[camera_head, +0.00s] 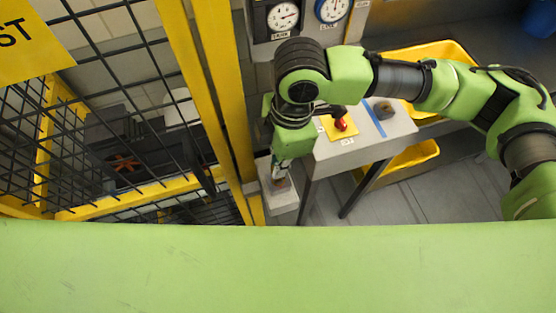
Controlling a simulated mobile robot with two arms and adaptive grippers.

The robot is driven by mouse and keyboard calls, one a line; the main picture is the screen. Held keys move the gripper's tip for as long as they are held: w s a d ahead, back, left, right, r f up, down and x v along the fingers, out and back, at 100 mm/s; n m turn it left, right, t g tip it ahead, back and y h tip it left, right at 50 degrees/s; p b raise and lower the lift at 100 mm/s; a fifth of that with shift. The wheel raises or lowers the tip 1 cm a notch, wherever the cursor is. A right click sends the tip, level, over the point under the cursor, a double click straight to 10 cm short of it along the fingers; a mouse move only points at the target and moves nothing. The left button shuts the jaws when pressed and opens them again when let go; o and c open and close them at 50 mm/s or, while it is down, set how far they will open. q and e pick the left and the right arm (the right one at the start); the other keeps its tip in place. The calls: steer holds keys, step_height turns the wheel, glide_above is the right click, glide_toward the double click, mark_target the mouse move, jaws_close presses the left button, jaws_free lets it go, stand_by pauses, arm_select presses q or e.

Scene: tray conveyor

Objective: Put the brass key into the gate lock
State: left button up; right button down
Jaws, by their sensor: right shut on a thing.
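My right gripper (280,176) points down beside the yellow gate post, at the end of the green arm that comes in from the right. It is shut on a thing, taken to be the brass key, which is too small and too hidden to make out. Directly below the fingertips is a pale grey box (284,204) next to the post, seemingly the gate lock. Its opening is hidden by the gripper, and I cannot tell whether the key touches it. My left gripper is not in view.
A yellow post (221,85) and black mesh fence (110,45) stand at left. A grey table (345,152) with a red button (341,124) is right of the gripper. Two gauges (283,16) are at the top.

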steer(key=shift+p, duration=0.65)
stand_by(0.8)
steer(key=shift+p, duration=0.6)
stand_by(0.4)
steer(key=shift+f+b, duration=0.65)
steer(key=shift+f, duration=1.1)
steer(key=c, duration=2.1)
jaws_free()
steer(key=shift+c, duration=0.2)
steer(key=shift+r, duration=0.1)
steer(key=r, duration=0.4)
steer(key=d+r, duration=0.1)
steer(key=r, duration=0.6)
steer(key=shift+w+d+r, duration=0.15)
steer(key=shift+w+r, duration=0.1)
steer(key=shift+r, duration=0.15)
